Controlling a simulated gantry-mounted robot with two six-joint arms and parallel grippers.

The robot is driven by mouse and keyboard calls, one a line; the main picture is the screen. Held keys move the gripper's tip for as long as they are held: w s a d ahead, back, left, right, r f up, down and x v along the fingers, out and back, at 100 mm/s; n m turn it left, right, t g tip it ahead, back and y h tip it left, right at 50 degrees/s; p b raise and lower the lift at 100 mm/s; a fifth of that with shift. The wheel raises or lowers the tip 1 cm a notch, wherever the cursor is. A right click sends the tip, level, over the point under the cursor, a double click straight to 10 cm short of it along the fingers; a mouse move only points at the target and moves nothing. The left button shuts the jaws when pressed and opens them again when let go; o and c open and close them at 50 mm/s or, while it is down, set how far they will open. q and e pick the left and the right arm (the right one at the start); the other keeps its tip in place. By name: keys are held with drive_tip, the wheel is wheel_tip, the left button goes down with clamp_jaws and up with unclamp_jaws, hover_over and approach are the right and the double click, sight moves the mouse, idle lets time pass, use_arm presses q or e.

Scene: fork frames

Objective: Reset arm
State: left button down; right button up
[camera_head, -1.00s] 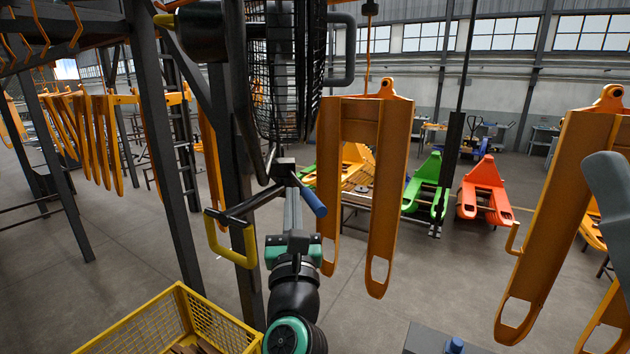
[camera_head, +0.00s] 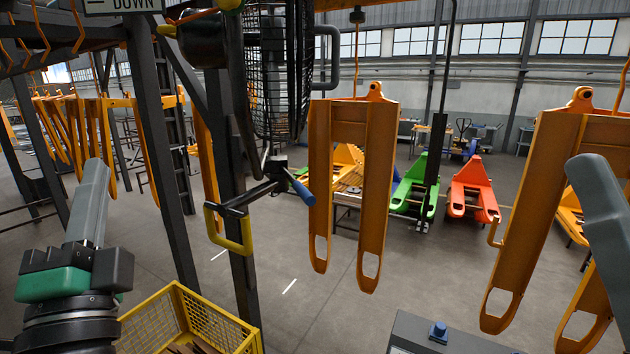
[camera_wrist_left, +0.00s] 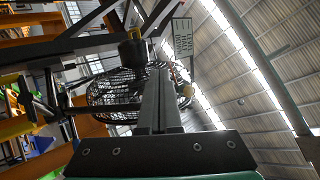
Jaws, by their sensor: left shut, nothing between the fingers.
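My left gripper (camera_head: 97,170) is raised at the left of the head view, its grey fingers shut together and pointing up, with nothing between them. In the left wrist view the shut fingers (camera_wrist_left: 157,85) point toward a black fan cage. A black bar with a yellow loop handle (camera_head: 232,245) and a blue grip (camera_head: 300,190) stands to the right of the left gripper, clear of it. A grey rounded part (camera_head: 603,215) shows at the right edge, cut off; its jaws cannot be made out.
Orange fork frames (camera_head: 320,185) hang in the middle and at right (camera_head: 515,220). A yellow mesh basket (camera_head: 185,318) stands low, right of my left wrist. A black caged fan (camera_head: 275,70) and dark posts are close. A grey box with a blue button (camera_head: 438,330) is at bottom.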

use_arm(q)
drive_tip(key=s+d+r+n+t+h, duration=0.1)
drive_tip(key=s+d+r+n+h, duration=0.1)
drive_tip(key=s+n+h, duration=0.3)
drive_tip(key=s+d+r+n+t+h, duration=0.2)
drive_tip(key=s+d+n+h, duration=0.1)
drive_tip(key=s+n+h, duration=0.2)
drive_tip(key=shift+s+d+n+h, duration=0.4)
drive_tip(key=shift+s+n, duration=0.6)
drive_tip(key=shift+s, duration=0.3)
